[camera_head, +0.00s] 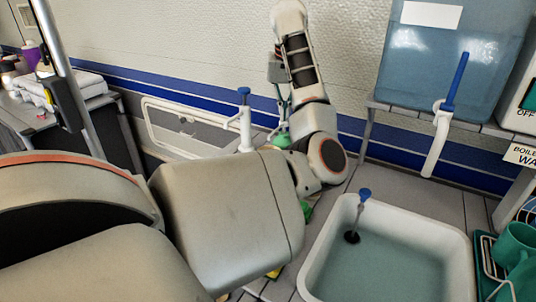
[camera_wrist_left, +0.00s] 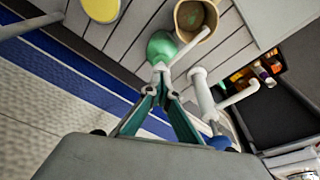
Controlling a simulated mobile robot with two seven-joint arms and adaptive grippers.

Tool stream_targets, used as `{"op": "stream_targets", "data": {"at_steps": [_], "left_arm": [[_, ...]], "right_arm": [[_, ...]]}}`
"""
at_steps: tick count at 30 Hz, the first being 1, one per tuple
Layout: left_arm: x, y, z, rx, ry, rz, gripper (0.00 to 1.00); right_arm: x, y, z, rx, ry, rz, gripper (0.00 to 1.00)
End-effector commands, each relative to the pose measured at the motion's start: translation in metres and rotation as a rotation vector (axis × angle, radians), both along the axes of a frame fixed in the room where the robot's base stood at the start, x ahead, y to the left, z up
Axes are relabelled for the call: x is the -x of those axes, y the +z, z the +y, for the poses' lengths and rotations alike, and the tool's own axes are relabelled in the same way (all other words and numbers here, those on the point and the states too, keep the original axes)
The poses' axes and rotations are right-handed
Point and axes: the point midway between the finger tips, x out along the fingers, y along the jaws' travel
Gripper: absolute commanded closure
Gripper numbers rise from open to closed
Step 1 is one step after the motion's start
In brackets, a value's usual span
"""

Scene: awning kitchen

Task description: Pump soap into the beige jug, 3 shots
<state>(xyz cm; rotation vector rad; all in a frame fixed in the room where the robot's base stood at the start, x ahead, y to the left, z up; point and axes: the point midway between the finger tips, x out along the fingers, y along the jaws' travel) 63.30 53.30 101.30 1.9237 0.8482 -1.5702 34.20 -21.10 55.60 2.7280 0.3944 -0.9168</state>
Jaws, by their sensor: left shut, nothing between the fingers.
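The green soap bottle (camera_wrist_left: 161,46) stands upright in the left wrist view, with its pump nozzle pointing over the beige jug (camera_wrist_left: 183,34). The jug stands beside it, open end up. My left gripper (camera_wrist_left: 160,70) is shut and empty, pointing down with its fingertips at the pump head; the wrist view does not make clear whether they press on it. In the head view, my left gripper (camera_head: 284,108) is above the soap bottle (camera_head: 282,140), whose lower part my arm hides. The jug is hidden there. My right gripper is not in view.
A white tap with a blue lever (camera_head: 245,125) stands just left of the gripper. A white basin (camera_head: 335,228) of water holds a blue-topped item. A blue water tank (camera_head: 440,55) with a tap is at right, near green mugs (camera_head: 515,245). A yellow round thing (camera_wrist_left: 101,8) stands nearby.

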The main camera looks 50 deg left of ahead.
Motion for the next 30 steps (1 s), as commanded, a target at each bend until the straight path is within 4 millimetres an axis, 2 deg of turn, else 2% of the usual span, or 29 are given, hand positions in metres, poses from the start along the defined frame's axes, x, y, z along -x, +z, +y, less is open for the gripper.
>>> {"op": "stream_targets", "data": {"at_steps": [15,24,30], "left_arm": [[0.0,-0.021,0.0,0.002,0.0,0.006,1.0],[0.0,-0.02,0.0,0.001,-0.001,0.008,1.0],[0.0,-0.01,0.0,0.002,0.0,0.007,1.0]], "right_arm": [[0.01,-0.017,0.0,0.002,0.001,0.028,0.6],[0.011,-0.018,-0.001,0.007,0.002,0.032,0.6],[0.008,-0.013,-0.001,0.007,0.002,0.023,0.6]]}}
